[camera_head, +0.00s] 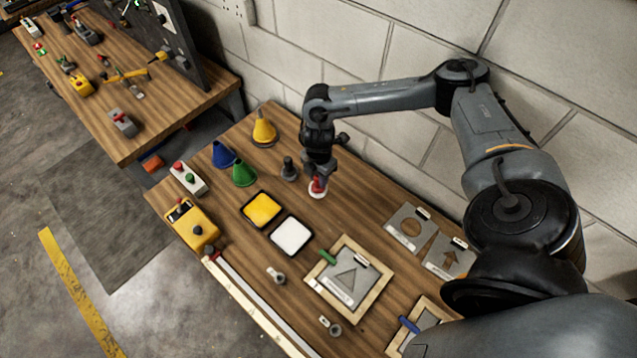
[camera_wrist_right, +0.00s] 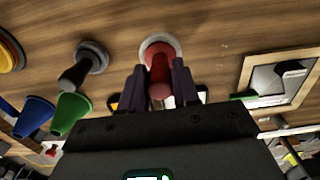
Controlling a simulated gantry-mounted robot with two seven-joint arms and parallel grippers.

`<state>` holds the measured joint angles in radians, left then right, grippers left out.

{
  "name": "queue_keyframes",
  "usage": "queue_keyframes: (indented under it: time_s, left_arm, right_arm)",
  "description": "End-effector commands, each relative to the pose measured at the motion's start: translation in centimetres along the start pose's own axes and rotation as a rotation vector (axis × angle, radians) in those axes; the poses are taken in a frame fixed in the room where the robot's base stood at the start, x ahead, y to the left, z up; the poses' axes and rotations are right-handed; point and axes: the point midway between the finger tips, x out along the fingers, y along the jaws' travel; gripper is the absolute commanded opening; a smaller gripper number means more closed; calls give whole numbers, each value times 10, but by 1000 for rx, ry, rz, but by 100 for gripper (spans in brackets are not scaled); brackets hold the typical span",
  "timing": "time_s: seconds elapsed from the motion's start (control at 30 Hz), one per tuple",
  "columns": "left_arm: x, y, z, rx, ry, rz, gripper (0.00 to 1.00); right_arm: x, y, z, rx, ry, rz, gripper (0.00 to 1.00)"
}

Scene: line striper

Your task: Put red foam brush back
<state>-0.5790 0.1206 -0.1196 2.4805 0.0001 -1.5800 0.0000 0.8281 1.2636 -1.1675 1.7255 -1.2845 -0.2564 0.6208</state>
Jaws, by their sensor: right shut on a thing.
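The red foam brush (camera_head: 317,184) stands upright at the back middle of the wooden table, with a pale round part at its lower end. It also shows in the right wrist view (camera_wrist_right: 159,68), its red handle between the two dark fingers. My right gripper (camera_head: 319,177) is above it and shut on the handle; it also shows in the wrist view (camera_wrist_right: 160,84). I cannot tell whether the pale end touches the table. A dark knobbed piece with a round base (camera_head: 289,170) stands just left of the brush. My left gripper is not in view.
A yellow paint tray (camera_head: 262,209) and a white paint tray (camera_head: 291,235) lie in front. Blue (camera_head: 223,154), green (camera_head: 243,173) and yellow (camera_head: 264,130) cones stand to the left. A framed triangle stencil (camera_head: 345,280) lies front right. Bare wood surrounds the brush to its right.

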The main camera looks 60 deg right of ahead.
Motion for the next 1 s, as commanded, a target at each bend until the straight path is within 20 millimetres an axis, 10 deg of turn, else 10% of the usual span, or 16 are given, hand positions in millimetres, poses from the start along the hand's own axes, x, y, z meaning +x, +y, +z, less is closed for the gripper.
queue_keyframes:
  time_s: [0.73,0.77,1.0]
  left_arm:
    - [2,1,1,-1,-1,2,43]
    - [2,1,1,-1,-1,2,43]
    - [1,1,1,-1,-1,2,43]
  right_arm:
    - [39,-1,0,0,-1,-1,6]
    - [40,-1,0,0,-1,-1,32]
    - [39,-1,0,0,-1,-1,56]
